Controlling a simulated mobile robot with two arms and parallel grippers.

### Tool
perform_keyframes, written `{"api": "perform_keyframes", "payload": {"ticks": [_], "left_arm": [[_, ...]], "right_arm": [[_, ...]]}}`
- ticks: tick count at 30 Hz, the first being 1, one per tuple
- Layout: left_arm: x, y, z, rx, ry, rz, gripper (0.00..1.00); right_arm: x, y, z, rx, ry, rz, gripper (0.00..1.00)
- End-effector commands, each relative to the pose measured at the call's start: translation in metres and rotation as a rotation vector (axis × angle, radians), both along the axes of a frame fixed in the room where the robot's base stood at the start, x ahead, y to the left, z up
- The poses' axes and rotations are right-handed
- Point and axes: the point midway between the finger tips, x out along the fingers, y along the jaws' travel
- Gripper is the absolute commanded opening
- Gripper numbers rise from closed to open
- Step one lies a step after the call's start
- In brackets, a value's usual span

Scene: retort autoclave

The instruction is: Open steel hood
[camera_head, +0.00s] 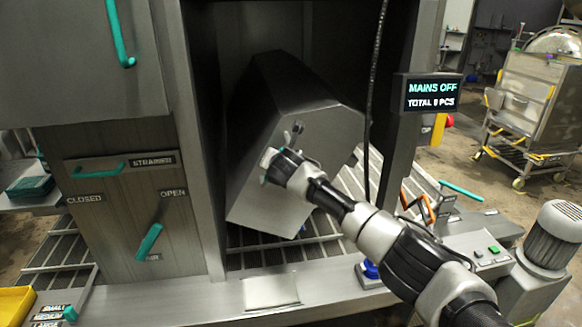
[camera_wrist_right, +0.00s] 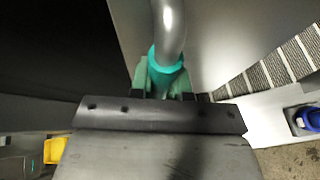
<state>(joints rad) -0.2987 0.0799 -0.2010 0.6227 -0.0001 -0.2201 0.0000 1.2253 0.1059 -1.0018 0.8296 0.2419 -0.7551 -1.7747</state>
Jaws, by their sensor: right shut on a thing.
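The steel hood (camera_head: 305,125) is a grey faceted box inside the tall machine frame, and it looks tilted over the slatted bed. My right gripper (camera_head: 269,163) is at its front face. In the right wrist view my right gripper (camera_wrist_right: 165,88) has its green fingers closed around a teal collar on a curved metal handle (camera_wrist_right: 168,35). The hood's grey face (camera_wrist_right: 222,35) shows behind the handle. In the head view the gripper hides most of the handle. My left gripper is not in view.
A display (camera_head: 432,94) reading "MAINS OFF" is on the right post. A black cable (camera_head: 372,110) hangs in front of the bay. A slatted roller bed (camera_head: 285,238) lies under the hood. A motor (camera_head: 553,235) stands at right, a teal lever (camera_head: 148,242) at left.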

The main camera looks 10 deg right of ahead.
Motion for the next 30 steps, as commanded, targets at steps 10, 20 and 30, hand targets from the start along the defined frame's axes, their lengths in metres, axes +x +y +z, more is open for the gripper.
{"api": "perform_keyframes", "payload": {"ticks": [10, 20, 30], "left_arm": [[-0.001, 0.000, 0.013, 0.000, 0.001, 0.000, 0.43], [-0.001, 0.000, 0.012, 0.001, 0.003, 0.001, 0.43], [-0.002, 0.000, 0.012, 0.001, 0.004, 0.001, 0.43]], "right_arm": [[-0.001, 0.018, 0.009, -0.075, 0.005, -0.003, 0.00], [-0.001, 0.019, 0.008, -0.079, 0.007, -0.003, 0.00], [-0.001, 0.019, 0.009, -0.080, 0.004, -0.002, 0.41]]}}
